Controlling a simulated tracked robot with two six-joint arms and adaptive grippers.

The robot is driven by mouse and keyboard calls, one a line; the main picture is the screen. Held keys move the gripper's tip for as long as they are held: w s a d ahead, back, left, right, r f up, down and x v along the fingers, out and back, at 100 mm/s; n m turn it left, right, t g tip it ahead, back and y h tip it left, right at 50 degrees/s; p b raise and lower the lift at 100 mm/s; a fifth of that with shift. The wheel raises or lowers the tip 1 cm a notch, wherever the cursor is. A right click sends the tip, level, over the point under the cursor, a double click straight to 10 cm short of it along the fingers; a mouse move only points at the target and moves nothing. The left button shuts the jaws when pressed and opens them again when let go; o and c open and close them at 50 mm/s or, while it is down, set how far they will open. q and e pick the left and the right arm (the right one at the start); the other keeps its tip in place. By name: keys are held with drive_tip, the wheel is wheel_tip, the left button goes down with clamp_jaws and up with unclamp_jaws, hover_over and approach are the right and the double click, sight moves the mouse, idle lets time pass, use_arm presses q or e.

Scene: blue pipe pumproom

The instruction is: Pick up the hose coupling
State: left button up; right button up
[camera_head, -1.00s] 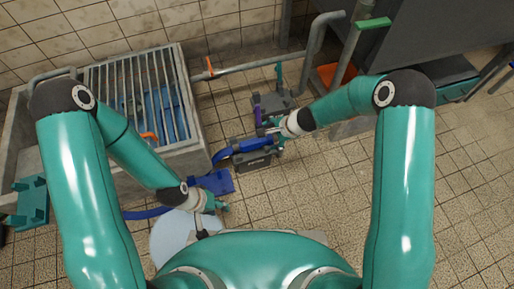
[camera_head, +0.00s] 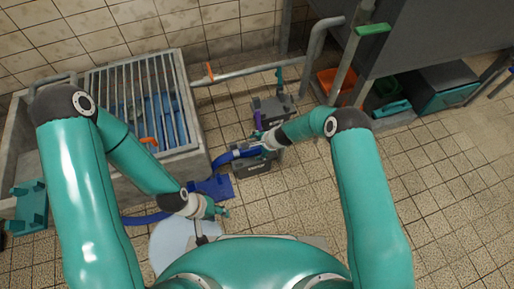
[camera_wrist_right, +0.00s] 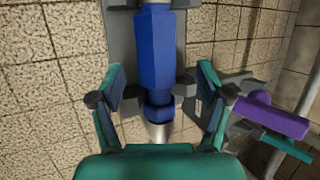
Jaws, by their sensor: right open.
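The blue hose coupling (camera_wrist_right: 154,50) lies on a dark grey stand in the right wrist view, with a metal end toward my palm. In the head view the coupling (camera_head: 243,152) continues to the left into a blue hose. My right gripper (camera_wrist_right: 158,90) is open, with one finger on each side of the coupling's near part; I cannot tell whether they touch it. In the head view the right gripper (camera_head: 268,142) partly covers the coupling. My left gripper (camera_head: 222,212) is near the blue plate and round pale disc; its finger opening is too small to tell.
A concrete basin (camera_head: 190,155) with a metal grate stands at the left. A purple-handled part (camera_wrist_right: 270,114) is beside the right gripper. A grey pipe (camera_head: 245,72) runs along the wall. An orange bin (camera_head: 338,84) is under the grey cabinet. Tiled floor at the right is clear.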

sight(255, 148)
drive_tip(key=x, duration=0.3)
drive_tip(key=shift+f+b, duration=0.1)
drive_tip(key=shift+b, duration=0.2)
clamp_jaws()
